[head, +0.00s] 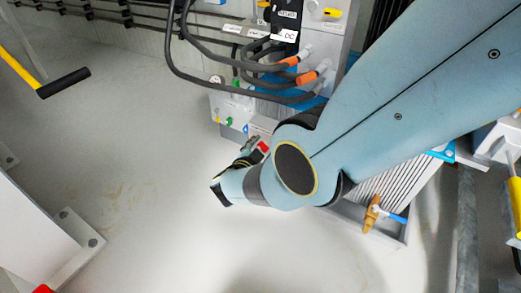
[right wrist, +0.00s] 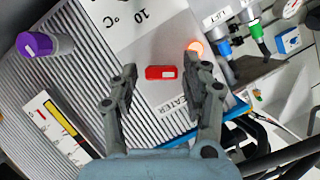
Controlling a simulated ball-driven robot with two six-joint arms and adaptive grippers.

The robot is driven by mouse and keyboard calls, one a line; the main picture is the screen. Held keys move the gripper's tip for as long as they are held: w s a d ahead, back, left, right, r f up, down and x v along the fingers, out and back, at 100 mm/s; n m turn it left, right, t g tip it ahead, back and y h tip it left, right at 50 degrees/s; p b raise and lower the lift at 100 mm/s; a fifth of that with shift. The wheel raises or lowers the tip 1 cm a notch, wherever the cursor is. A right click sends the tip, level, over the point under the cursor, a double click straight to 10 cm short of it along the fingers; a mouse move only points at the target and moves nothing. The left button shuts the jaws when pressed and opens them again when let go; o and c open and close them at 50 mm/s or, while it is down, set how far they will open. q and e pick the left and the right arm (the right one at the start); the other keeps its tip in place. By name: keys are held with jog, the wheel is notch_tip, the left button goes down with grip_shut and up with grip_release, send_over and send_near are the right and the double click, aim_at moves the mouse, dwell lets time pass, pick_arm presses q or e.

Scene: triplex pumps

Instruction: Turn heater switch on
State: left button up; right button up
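The heater switch (right wrist: 160,72) is a small red rocker with a white mark at one end. It sits on a grey ribbed panel (right wrist: 90,82) beside the upside-down "HEATER" lettering (right wrist: 172,105). A round orange lamp (right wrist: 195,47) near the switch looks lit. My right gripper (right wrist: 160,84) is open and empty, with one finger on each side of the switch in the right wrist view. I cannot tell whether the fingers touch the panel. In the head view my right gripper (head: 250,152) is partly hidden by its own wrist. My left gripper is not in view.
A purple knob (right wrist: 40,45) and a thermometer gauge (right wrist: 60,130) are on the panel's left. Valves and a pressure gauge (right wrist: 292,8) are at upper right. Thick black hoses (head: 205,72) hang behind the gripper.

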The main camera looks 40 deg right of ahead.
jog(key=shift+o, duration=0.5)
jog(key=v, duration=0.7)
jog(key=shift+a, duration=0.2)
